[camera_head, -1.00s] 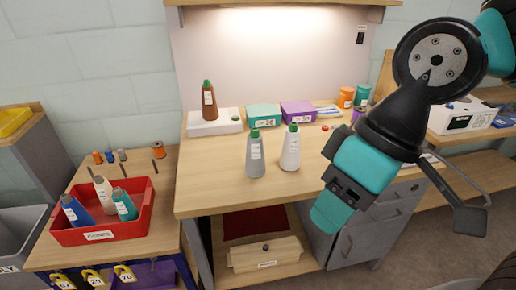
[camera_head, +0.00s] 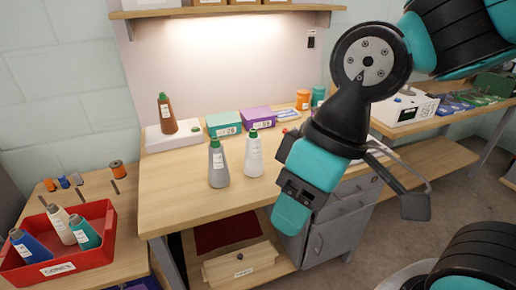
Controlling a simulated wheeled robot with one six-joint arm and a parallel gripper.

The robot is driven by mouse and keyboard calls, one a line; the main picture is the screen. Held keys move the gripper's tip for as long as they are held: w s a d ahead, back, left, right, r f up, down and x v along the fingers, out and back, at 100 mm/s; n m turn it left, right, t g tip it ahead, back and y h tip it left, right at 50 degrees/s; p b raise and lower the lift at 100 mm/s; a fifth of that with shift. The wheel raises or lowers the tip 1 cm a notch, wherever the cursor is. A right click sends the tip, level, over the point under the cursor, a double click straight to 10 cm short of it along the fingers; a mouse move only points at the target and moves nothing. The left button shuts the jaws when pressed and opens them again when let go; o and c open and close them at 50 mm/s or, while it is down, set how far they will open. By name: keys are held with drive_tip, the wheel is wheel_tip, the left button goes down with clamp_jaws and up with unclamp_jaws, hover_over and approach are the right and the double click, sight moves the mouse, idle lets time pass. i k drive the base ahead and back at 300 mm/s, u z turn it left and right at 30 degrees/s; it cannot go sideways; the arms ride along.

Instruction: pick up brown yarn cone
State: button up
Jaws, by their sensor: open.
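The brown yarn cone (camera_head: 167,115) has a green tip and a white label. It stands upright on a white flat box (camera_head: 174,138) at the back left of the wooden workbench (camera_head: 170,185). My gripper (camera_head: 345,215) is open and empty, with its two fingers apart, in front of the bench's right side. It is well to the right of the brown cone and nearer the camera. My gripper and arm hide part of the bench's right end.
A grey cone (camera_head: 218,167) and a white cone (camera_head: 253,155) stand mid-bench. Behind them are a teal box (camera_head: 223,124) and a purple box (camera_head: 257,119). A red bin (camera_head: 98,222) of cones sits at lower left. A shelf (camera_head: 220,13) hangs above. The bench's front left is clear.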

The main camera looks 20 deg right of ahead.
sight(169, 124)
drive_tip(key=k, duration=0.5)
drive_tip(key=u, duration=1.4)
drive_tip(key=i, duration=1.45)
drive_tip(key=z, duration=0.65)
drive_tip(key=i, duration=0.55)
drive_tip(key=z, duration=0.75)
